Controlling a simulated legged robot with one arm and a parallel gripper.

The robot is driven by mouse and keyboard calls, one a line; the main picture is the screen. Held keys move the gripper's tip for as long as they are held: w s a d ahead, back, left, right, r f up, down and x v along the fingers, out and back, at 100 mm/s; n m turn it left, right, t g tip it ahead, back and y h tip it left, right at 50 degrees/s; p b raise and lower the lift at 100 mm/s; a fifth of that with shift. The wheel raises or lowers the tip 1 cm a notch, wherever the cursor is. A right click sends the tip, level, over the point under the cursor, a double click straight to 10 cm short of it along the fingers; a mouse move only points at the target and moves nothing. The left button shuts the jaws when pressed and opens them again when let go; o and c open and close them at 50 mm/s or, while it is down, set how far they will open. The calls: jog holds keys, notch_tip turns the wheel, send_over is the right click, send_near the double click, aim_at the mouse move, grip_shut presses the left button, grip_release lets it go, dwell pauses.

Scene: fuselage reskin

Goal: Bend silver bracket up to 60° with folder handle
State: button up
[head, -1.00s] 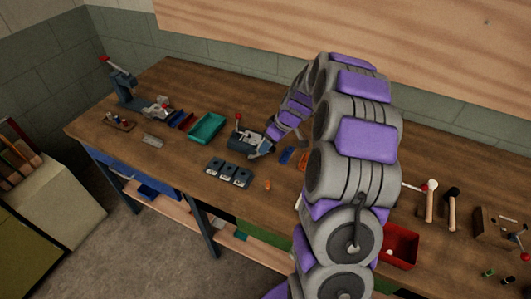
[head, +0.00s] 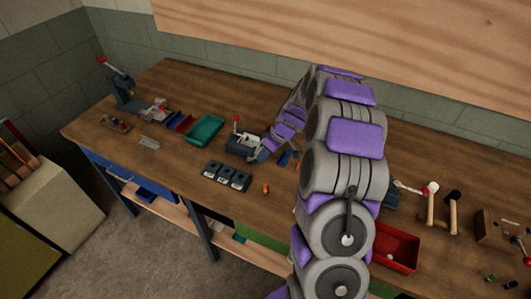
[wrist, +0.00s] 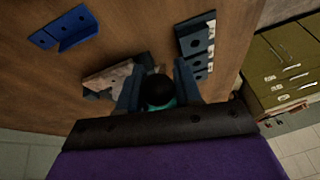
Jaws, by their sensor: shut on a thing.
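The folder (head: 242,144) is a grey bench tool with a red-knobbed lever, in the middle of the bench in the head view. My gripper (head: 262,153) is at its right side, low over the bench. In the wrist view my gripper (wrist: 158,84) is shut on a dark round-ended part with some teal, which looks like the folder handle (wrist: 158,92). A pale metal piece (wrist: 112,76) beside the left finger seems part of the folder or the silver bracket; I cannot tell which. The bracket's bend angle cannot be made out.
Dark blocks (head: 227,176) sit in front of the folder, and a teal tray (head: 205,130) to its left. A blue bracket (wrist: 66,28) lies nearby. A red bin (head: 398,250) and hammers (head: 431,205) are at the right. A small silver piece (head: 150,142) lies at the left.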

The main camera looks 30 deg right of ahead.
jog(key=shift+s+d+r, duration=0.1)
jog(key=shift+s+d, duration=0.05)
jog(key=shift+d, duration=0.15)
jog(key=shift+c, duration=1.4)
jog(key=shift+a, duration=0.1)
grip_shut()
jog(key=shift+a, duration=0.15)
jog(key=shift+r, duration=0.1)
